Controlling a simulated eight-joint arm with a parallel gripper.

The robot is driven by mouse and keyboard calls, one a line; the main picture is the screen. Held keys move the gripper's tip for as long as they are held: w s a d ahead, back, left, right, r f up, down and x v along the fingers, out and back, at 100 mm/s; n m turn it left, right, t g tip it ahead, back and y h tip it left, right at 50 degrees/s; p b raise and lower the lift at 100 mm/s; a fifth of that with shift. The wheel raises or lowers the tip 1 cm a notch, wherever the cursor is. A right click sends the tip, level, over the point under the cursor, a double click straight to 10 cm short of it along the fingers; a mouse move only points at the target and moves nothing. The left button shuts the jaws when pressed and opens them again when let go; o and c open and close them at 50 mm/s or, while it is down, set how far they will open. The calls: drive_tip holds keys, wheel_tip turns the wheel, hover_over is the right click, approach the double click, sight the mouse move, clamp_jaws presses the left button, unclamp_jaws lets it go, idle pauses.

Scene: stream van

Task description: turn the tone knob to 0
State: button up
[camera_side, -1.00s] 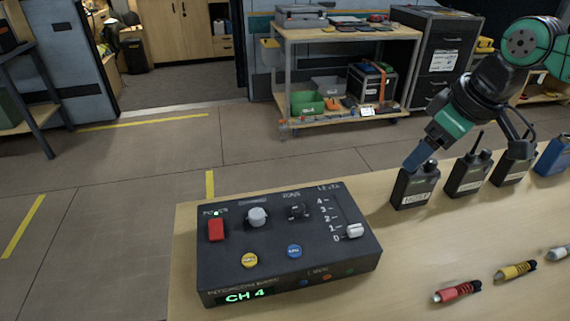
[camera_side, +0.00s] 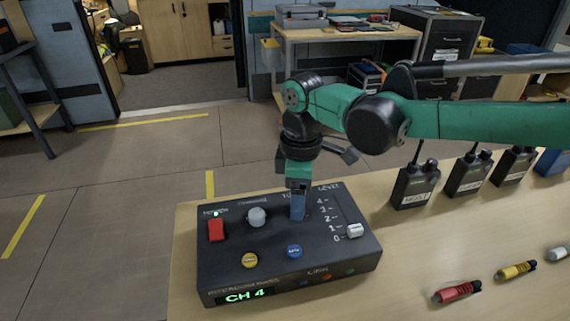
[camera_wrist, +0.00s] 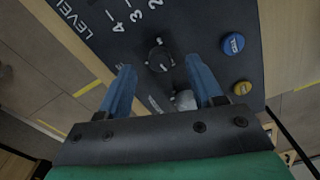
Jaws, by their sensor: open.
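The tone knob (camera_wrist: 159,58) is a small black knob with white marks on the dark control box (camera_side: 215,265). It shows in the wrist view between the fingertips of my gripper (camera_wrist: 160,72), which is open with one blue finger on each side. In the side view my gripper (camera_side: 297,214) points down over the tone knob's place and hides it. I cannot tell whether the fingers touch the knob. Its scale and pointer setting are not readable.
A light grey knob (camera_side: 257,217) and red switch (camera_side: 216,230) stand left of my gripper. Yellow (camera_side: 250,260) and blue (camera_side: 294,251) buttons lie in front. Radios (camera_side: 415,186) stand further right.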

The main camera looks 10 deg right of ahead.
drive_tip(key=shift+f, duration=0.85)
clamp_jaws()
